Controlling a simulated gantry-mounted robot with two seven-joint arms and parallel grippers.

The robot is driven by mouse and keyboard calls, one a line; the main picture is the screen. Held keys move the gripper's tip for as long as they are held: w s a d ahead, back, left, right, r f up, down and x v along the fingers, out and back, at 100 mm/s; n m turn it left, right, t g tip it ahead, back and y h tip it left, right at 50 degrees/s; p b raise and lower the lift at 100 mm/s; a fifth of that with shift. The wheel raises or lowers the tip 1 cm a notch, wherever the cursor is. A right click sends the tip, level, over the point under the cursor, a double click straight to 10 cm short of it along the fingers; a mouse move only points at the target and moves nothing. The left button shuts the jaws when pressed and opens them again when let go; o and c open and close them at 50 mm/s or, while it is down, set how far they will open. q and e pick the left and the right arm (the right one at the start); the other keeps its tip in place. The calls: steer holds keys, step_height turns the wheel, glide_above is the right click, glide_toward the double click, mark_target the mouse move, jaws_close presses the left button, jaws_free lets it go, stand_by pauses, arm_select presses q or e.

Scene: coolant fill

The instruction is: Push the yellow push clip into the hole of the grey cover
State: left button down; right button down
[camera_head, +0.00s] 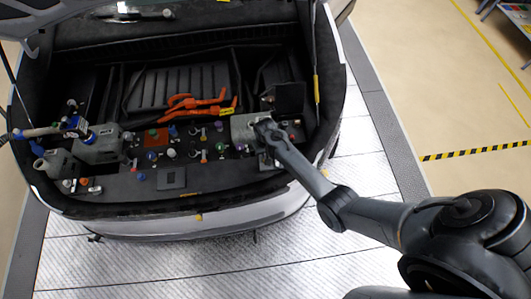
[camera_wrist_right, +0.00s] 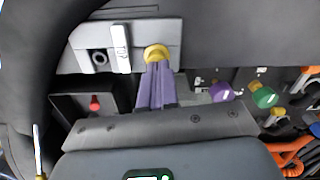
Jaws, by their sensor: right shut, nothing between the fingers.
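The grey cover (camera_wrist_right: 82,42) fills the upper left of the right wrist view. The yellow push clip (camera_wrist_right: 157,49) shows as a round head at the cover's lower right. My right gripper (camera_wrist_right: 156,65) has its purple fingers together, with the tips right at the clip's head; the fingers hide part of it. I cannot tell how deep the clip sits, and any hole under it is hidden. In the head view the grey cover (camera_head: 240,128) is at the right of the engine bay, with my right gripper (camera_head: 264,124) over it.
Purple (camera_wrist_right: 221,92) and green (camera_wrist_right: 263,95) caps stand to the right. Orange cables (camera_head: 197,103) lie behind in the bay.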

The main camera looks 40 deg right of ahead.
steer(key=shift+r+p, duration=1.15)
steer(key=shift+r, duration=0.05)
step_height(320, 180, up, 10)
steer(key=s+a+f+n+g+h+p, duration=0.1)
steer(key=s+f, duration=0.2)
steer(key=s, duration=0.8)
steer(key=s+a+f+n+g+p, duration=0.1)
steer(key=s+f, duration=0.2)
steer(key=s, duration=0.8)
steer(key=s+a+r+n+t, duration=0.25)
steer(key=s+a+r, duration=0.2)
steer(key=r, duration=0.45)
steer(key=w+a+r+n+t, duration=0.1)
steer(key=r, duration=0.4)
steer(key=w+a+r+n+t+y, duration=0.1)
steer(key=w+a+r+t, duration=0.1)
steer(key=r, duration=0.3)
steer(key=shift+w+a+r, duration=0.15)
steer(key=shift+a+r, duration=0.1)
steer(key=shift+r, duration=0.05)
steer(key=shift+n, duration=0.25)
